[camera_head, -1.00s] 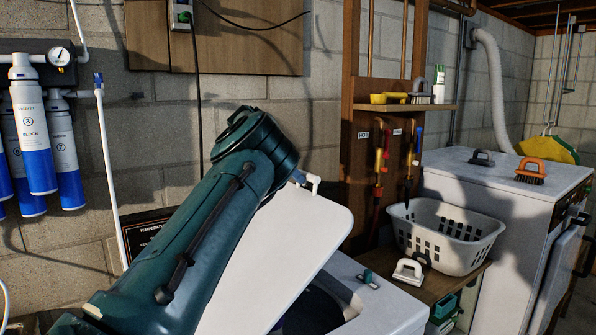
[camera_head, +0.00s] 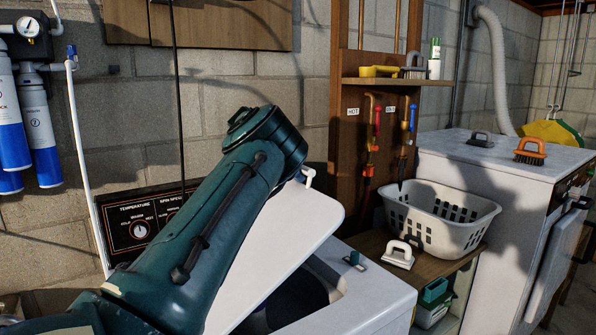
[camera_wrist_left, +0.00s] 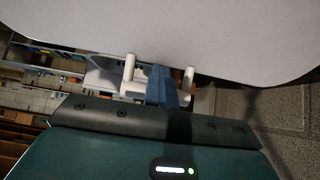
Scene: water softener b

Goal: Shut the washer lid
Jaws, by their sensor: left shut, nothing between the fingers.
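The washer lid (camera_head: 285,245) is a white panel, raised and tilted over the washer (camera_head: 385,290) in the head view. The tub opening shows dark beneath it. A white bracket handle (camera_head: 309,177) sits at the lid's upper edge. My left arm crosses in front of the lid and hides much of it. In the left wrist view, my left gripper (camera_wrist_left: 163,82) has its blue fingers shut and empty. They lie at the handle, between its two white posts (camera_wrist_left: 189,78); contact is unclear. The lid (camera_wrist_left: 200,35) fills the top of that view. My right gripper is not in view.
The control panel (camera_head: 140,225) stands behind the lid at the left. A white laundry basket (camera_head: 440,225) and a white-handled brush (camera_head: 398,256) sit on a wooden stand to the right. A white appliance (camera_head: 500,170) stands farther right. Water filters (camera_head: 40,130) hang on the left wall.

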